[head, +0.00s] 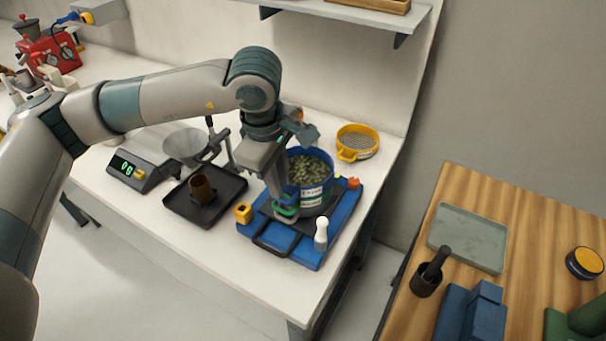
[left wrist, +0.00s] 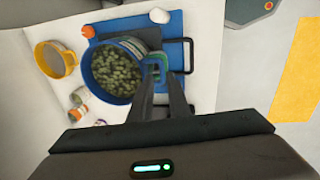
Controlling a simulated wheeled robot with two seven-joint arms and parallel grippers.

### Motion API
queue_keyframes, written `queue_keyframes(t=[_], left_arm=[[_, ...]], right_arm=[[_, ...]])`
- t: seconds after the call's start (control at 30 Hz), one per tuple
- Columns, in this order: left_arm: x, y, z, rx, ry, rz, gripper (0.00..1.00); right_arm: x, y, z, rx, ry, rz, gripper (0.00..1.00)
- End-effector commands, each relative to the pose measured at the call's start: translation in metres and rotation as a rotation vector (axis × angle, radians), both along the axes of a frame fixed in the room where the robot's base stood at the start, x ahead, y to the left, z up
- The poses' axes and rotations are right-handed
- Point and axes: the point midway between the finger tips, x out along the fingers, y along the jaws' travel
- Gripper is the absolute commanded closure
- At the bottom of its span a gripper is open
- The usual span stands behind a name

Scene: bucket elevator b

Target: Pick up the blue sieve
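The blue sieve (head: 310,172) is a round blue vessel with white labels, filled with green granules. It stands on a blue board (head: 325,240) near the table's right end. In the left wrist view the blue sieve (left wrist: 97,75) is left of my fingers. My left gripper (head: 277,200) points down at the sieve's near side, by its green-and-blue handle (head: 286,210). In the left wrist view the fingers of my left gripper (left wrist: 163,82) are apart, with the handle (left wrist: 154,70) at their tips. Firm contact cannot be made out. My right gripper is out of view.
A yellow sieve (head: 357,142) stands behind. A black tray (head: 205,210) with a brown cup, a scale (head: 139,170) and a metal funnel (head: 185,145) are to the left. A wooden table (head: 530,225) is right.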

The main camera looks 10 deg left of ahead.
Motion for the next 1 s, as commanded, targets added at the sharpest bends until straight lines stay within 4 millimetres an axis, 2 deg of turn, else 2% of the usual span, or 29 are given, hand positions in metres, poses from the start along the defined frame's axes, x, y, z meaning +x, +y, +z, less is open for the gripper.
queue_keyframes(t=[0.27,0.53,0.7,1.0], left_arm=[[0.0,0.0,-0.011,0.001,0.004,0.0,0.84],[0.002,-0.001,-0.04,0.001,0.005,0.002,0.84],[0.004,-0.002,-0.051,0.0,0.001,-0.001,0.84],[0.004,-0.002,-0.052,-0.001,0.0,-0.001,0.84]], right_arm=[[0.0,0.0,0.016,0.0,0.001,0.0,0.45],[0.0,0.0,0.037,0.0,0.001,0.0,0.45],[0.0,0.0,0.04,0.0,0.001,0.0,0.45],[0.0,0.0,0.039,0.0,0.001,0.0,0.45]])
